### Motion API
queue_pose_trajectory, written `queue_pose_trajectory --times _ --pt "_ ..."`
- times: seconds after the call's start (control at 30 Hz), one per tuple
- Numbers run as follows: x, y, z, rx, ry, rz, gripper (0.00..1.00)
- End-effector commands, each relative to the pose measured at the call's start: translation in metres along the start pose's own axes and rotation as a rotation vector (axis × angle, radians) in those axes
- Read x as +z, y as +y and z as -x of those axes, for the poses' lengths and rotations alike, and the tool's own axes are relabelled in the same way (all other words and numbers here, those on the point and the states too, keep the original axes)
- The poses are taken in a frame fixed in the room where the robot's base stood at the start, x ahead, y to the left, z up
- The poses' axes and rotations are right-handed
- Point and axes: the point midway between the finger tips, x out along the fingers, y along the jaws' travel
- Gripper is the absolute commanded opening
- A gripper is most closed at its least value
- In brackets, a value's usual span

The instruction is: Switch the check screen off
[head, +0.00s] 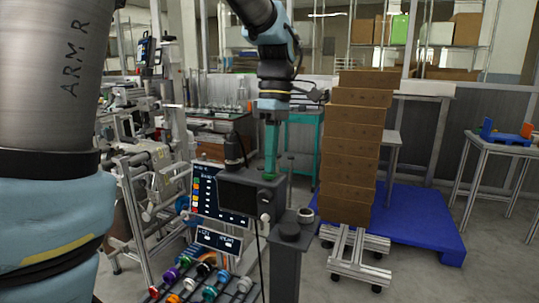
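A dark grey box with a blank, dark screen (237,196), which looks like the check screen, stands at centre on a grey post. No lit picture shows on it. A small green part (268,176) shows at the top right of the box, and a pale round knob (265,217) is low on its right side. My gripper (270,168) points straight down at the top right of the box, close above or touching the green part; I cannot tell which. Its fingers look like one narrow teal shape, so their opening is unclear.
A lit board with coloured squares (206,194) and a smaller lit display (218,240) stand behind and below. Coloured reels or rollers (210,292) lie at the bottom. Stacked brown boxes (352,145) stand by a blue pallet (425,225).

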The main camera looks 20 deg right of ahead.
Motion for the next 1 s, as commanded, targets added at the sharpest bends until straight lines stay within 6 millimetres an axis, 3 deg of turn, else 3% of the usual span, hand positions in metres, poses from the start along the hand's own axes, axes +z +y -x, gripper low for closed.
queue_pose_trajectory --times 0.03,0.33,0.7,0.87,1.0 --pt "0.0 -0.004 -0.012 -0.024 0.001 0.0 0.0" --pt "0.0 -0.018 -0.012 -0.03 0.001 0.0 0.0" --pt "0.0 -0.018 -0.011 -0.03 0.001 -0.001 0.0" --pt "0.0 -0.017 0.006 -0.023 0.001 -0.001 0.0" --pt "0.0 -0.015 0.036 -0.012 0.001 0.0 0.0"
